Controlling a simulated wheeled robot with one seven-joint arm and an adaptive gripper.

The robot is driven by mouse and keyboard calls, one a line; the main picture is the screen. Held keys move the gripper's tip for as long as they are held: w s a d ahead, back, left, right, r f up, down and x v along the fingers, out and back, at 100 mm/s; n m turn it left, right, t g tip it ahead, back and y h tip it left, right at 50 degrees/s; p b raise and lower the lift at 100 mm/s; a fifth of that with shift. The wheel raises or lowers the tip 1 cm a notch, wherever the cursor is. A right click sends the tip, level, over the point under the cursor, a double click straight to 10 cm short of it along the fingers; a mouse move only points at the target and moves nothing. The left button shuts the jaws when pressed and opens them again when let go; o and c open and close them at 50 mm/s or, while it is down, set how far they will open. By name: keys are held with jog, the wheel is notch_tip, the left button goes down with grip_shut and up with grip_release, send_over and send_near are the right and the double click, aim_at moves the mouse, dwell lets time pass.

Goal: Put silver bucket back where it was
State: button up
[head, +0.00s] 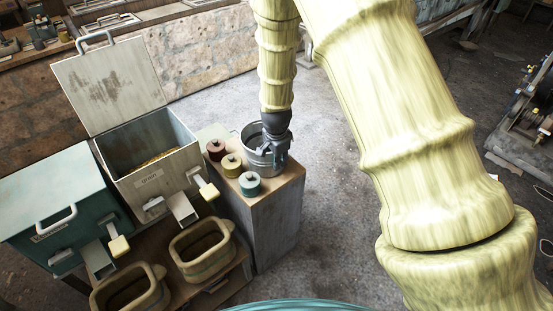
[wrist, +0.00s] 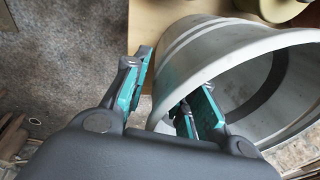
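The silver bucket (head: 256,159) stands at the far end of the wooden-topped cabinet (head: 284,181), and looks upright. My gripper (head: 276,155) is at its right side, pointing down at the rim. In the wrist view the bucket (wrist: 215,50) fills the right side. My gripper (wrist: 168,100) has its fingers apart, one outside the bucket wall and one inside it. The rim passes between them, and a gap shows beside the outer finger. Whether the inner finger touches the wall is hard to tell. The bucket's bottom is hidden.
Red (head: 216,149), yellow (head: 231,165) and teal (head: 250,184) spools stand on the cabinet beside the bucket. An open-lidded white bin (head: 155,185) and a closed teal bin (head: 60,210) are left. Two tan basins (head: 203,250) sit in front. Floor right of the cabinet is clear.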

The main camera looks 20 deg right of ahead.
notch_tip(320, 180, up, 12)
jog(key=s, duration=0.2)
jog(key=shift+a+b, duration=0.4)
jog(key=shift+a, duration=0.05)
dwell(1.3)
